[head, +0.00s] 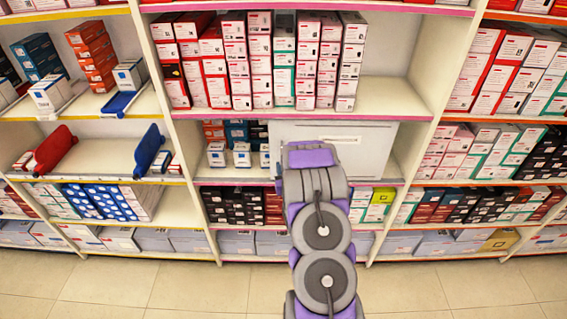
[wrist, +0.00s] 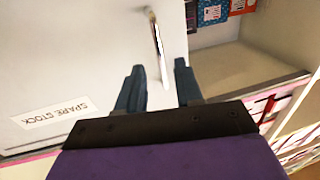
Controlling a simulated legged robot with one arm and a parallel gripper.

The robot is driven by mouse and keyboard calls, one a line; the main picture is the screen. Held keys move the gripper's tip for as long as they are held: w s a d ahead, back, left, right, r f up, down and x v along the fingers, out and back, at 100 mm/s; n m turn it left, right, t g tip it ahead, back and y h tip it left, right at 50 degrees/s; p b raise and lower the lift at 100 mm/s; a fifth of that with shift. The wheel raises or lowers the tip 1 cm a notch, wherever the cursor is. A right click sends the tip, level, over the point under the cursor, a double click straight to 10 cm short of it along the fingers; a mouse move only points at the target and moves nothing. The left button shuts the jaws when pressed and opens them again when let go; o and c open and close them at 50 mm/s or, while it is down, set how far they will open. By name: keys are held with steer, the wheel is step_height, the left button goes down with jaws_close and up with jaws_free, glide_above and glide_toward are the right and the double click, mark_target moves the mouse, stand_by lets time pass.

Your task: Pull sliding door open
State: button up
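The white sliding door (head: 375,140) covers the right part of a middle shelf compartment in the head view. In the wrist view the door (wrist: 75,60) fills the left side, with an upside-down "SPARE STOCK" label (wrist: 55,113). Its metal bar handle (wrist: 156,45) stands near the door's edge. My gripper (wrist: 158,68) is open, and the handle's lower end shows between its fingertips. I cannot tell whether either finger touches the handle. In the head view my arm hides part of the door, and the fingers are hidden.
Uncovered shelf space with small boxes (head: 240,154) lies left of the door. Stacked boxes (head: 265,60) fill much of the shelf above, and dark boxes (head: 235,205) stand below. A shelf divider (head: 423,120) stands right of the door. Tiled floor (head: 150,285) in front is clear.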

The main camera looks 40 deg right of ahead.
steer(key=p+v, duration=0.2)
steer(key=v, duration=0.6)
steer(key=shift+s, duration=0.2)
steer(key=shift+a, duration=0.1)
steer(key=w+a+r+n+g+y, duration=0.3)
steer(key=w+a+y, duration=0.25)
steer(key=a, duration=0.25)
steer(key=s+a+r+n+g+y, duration=0.1)
steer(key=s+a+r+g, duration=0.15)
steer(key=a, duration=0.25)
steer(key=s+a+r+g+y, duration=0.1)
steer(key=s+a+r+g, duration=0.15)
steer(key=a, duration=0.35)
steer(key=s+a+r+n+g, duration=0.1)
steer(key=s+a+r+g, duration=0.2)
steer(key=s+a, duration=0.3)
steer(key=s+a+r+n+g+y, duration=0.1)
steer(key=s+a+r+g, duration=0.2)
steer(key=s, duration=1)
steer(key=s+a+r+g+y, duration=0.1)
steer(key=s+a+r+g, duration=0.1)
steer(key=s+a+r, duration=0.6)
steer(key=s+a, duration=0.1)
steer(key=s, duration=0.1)
steer(key=shift+s+n+g, duration=0.35)
steer(key=shift+n+g, duration=0.05)
steer(key=shift+y, duration=0.25)
